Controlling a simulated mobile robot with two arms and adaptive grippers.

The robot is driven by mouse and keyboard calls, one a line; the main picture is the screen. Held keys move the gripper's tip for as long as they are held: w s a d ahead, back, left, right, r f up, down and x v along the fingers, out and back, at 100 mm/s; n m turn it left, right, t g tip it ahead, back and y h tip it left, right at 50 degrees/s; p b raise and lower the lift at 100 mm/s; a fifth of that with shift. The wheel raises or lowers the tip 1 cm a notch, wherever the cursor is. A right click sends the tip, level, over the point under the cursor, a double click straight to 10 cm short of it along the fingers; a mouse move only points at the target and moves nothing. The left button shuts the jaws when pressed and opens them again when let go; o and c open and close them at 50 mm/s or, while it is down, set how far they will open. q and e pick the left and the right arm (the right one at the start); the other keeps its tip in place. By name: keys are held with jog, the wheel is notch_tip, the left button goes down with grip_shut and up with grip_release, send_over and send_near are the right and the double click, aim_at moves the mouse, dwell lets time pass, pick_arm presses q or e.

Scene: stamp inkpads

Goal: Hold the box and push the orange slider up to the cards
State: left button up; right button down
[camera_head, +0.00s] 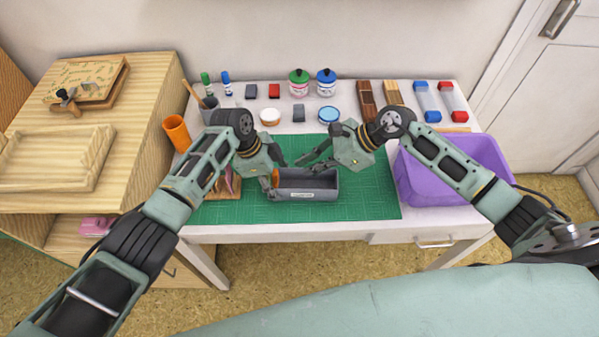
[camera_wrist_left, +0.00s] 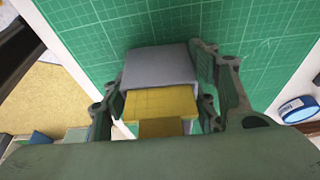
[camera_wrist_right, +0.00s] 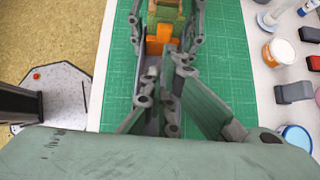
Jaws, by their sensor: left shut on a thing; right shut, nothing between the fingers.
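The grey box (camera_head: 312,183), an open tray with a white label on its front, lies on the green mat. My left gripper (camera_head: 277,178) is shut across the box's left end, a finger on each long side. The orange slider (camera_head: 275,179) is inside near that end; the right wrist view shows it (camera_wrist_right: 158,38) close to the tan cards (camera_wrist_right: 165,12). The cards also show yellow in the left wrist view (camera_wrist_left: 160,104). I cannot tell whether slider and cards touch. My right gripper (camera_wrist_right: 164,62) is shut and empty, its tips low at the box, just short of the slider.
The green cutting mat (camera_head: 365,190) is clear right of the box. A purple bin (camera_head: 420,190) stands at the right. Jars, inkpads, markers and wooden blocks line the table's back. An orange cup (camera_head: 176,133) stands at the left.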

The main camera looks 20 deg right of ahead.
jog(key=v, duration=0.4)
pick_arm(q)
jog(key=o, duration=1.1)
jog(key=shift+o, duration=0.2)
jog(key=v, duration=1.2)
